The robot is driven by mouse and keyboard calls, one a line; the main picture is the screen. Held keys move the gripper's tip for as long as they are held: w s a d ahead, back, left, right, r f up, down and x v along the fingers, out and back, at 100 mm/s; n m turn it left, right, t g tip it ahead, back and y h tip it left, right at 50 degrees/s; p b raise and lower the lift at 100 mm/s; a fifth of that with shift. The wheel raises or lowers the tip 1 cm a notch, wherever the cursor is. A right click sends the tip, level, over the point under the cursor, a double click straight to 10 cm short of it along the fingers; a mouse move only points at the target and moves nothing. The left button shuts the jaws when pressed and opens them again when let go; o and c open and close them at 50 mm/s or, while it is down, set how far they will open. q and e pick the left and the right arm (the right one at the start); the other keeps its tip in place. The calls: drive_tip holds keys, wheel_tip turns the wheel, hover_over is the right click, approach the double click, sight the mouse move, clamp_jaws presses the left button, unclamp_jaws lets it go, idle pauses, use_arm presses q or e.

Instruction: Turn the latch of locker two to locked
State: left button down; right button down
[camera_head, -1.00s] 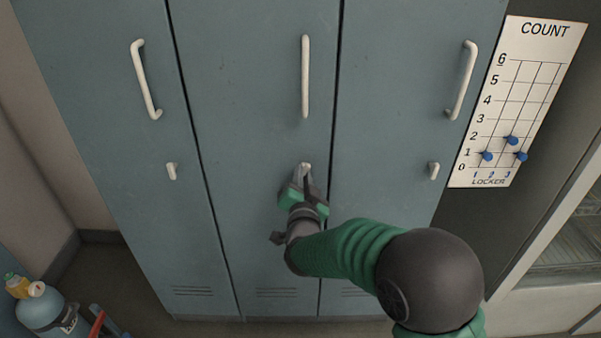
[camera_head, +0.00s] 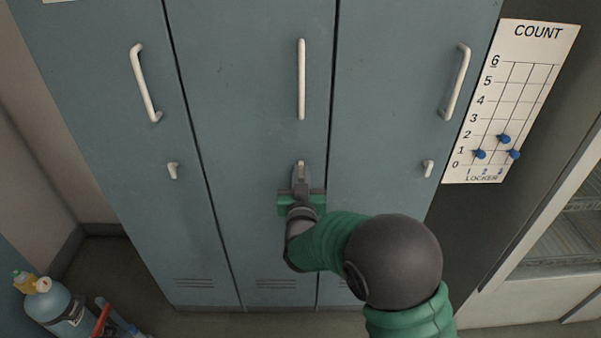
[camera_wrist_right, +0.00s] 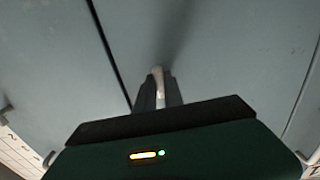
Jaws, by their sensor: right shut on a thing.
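The middle locker door (camera_head: 258,120) is grey-blue and shut, with a long white upright handle (camera_head: 301,80). Its small white latch (camera_head: 300,164) sits below the handle. My right gripper (camera_head: 300,177) is shut on this latch, and the fingers cover most of it. In the right wrist view the white latch (camera_wrist_right: 158,88) stands between the dark fingers (camera_wrist_right: 160,98). The latch looks roughly upright; its exact angle is partly hidden. My left gripper is not in view.
Lockers to the left and right have their own white latches, the left one (camera_head: 172,171) and the right one (camera_head: 428,168). A count board (camera_head: 510,100) with blue pegs hangs at right. A blue cylinder (camera_head: 58,308) stands at lower left.

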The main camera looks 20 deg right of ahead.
drive_tip(key=shift+w+r, duration=0.1)
drive_tip(key=shift+r, duration=0.2)
drive_tip(key=c, duration=1.4)
unclamp_jaws()
drive_tip(key=shift+f, duration=0.1)
drive_tip(key=shift+c, duration=0.2)
drive_tip(key=shift+f, duration=0.1)
drive_tip(key=p+v, duration=0.1)
drive_tip(key=v, duration=1.6)
drive_tip(key=shift+p, duration=0.35)
drive_tip(key=shift+w, duration=0.1)
